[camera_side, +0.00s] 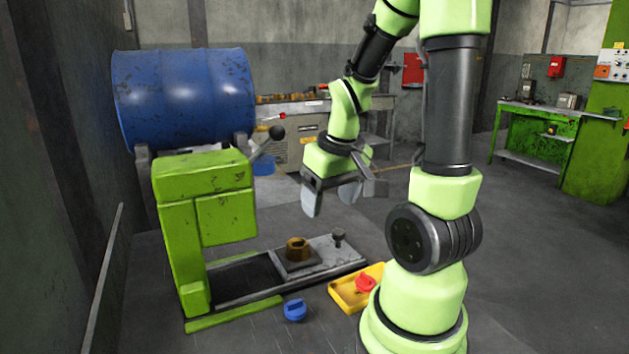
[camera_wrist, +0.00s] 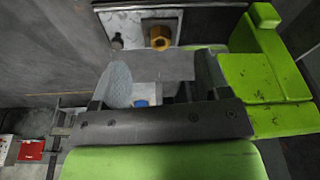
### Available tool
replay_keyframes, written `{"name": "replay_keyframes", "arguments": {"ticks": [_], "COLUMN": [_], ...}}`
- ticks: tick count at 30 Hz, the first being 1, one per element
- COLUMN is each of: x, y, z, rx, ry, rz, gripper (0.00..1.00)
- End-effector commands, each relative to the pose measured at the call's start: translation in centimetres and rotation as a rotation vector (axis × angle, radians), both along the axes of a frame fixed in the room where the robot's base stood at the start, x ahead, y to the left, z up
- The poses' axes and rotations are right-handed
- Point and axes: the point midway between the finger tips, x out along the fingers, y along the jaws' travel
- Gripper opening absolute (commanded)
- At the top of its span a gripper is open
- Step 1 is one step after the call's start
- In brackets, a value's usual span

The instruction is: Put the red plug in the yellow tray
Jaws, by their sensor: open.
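The red plug (camera_side: 366,284) sits in the yellow tray (camera_side: 342,298), towards its right end, on the floor beside my base. My gripper (camera_side: 331,198) hangs well above and behind the tray, apart from the plug. Its two fingers are spread with nothing seen between them. In the wrist view my gripper (camera_wrist: 163,78) also shows its fingers apart. I cannot make out the red plug or the yellow tray in the wrist view.
A blue plug (camera_side: 295,309) lies on the floor left of the tray. The green press (camera_side: 205,210) has a grey bed (camera_side: 330,250) bearing a brass-coloured nut (camera_side: 298,249) and a small dark knob (camera_side: 338,237). Floor at right is clear.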

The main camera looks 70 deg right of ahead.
Motion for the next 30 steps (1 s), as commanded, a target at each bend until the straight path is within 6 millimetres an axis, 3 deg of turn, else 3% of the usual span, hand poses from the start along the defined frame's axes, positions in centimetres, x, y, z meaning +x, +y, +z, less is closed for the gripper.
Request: {"name": "replay_keyframes", "arguments": {"ticks": [1,3,6,9,12,17,30], "x": [1.3,2.2,2.1,1.1,0.0,-0.8,-0.7], "y": [2.3,5.5,9.8,13.1,15.0,16.1,16.1], "z": [2.1,4.4,7.0,8.8,9.8,10.4,10.4], "rx": [-0.022,-0.014,0.029,0.092,0.145,0.183,0.182], "ry": [-0.073,-0.165,-0.285,-0.372,-0.423,-0.451,-0.451], "rz": [0.054,0.103,0.173,0.232,0.275,0.297,0.297], "gripper": [0.7,0.7,0.7,0.7,0.7,0.7,0.7]}}
